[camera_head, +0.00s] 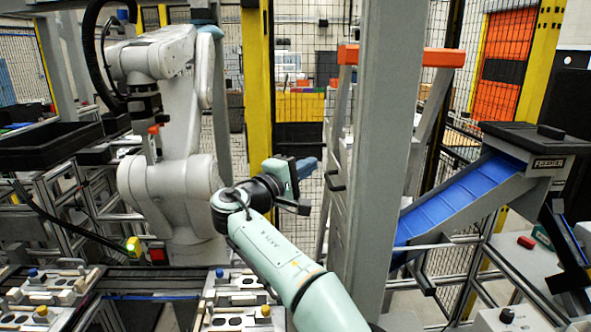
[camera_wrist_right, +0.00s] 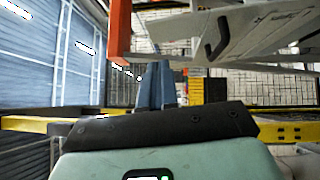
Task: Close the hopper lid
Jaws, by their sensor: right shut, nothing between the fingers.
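The feeder hopper (camera_head: 548,176) stands at the right in the head view, with a "FEEDER" label and a blue ribbed chute sloping down to the left. A flat black lid (camera_head: 505,133) lies level across its top, with a small black block on it. My right gripper (camera_head: 308,166) is at mid-picture, left of the grey post and well apart from the hopper. Its blue-grey fingers show shut and empty in the right wrist view (camera_wrist_right: 156,88). The hopper cannot be made out in the wrist view. My left gripper is out of view.
A thick grey post (camera_head: 380,150) and an orange-topped ladder (camera_head: 425,57) stand between my right gripper and the hopper. A white robot arm (camera_head: 172,180) stands at left. Fixture plates (camera_head: 232,300) lie in front. A control box with a black knob (camera_head: 507,316) is at lower right.

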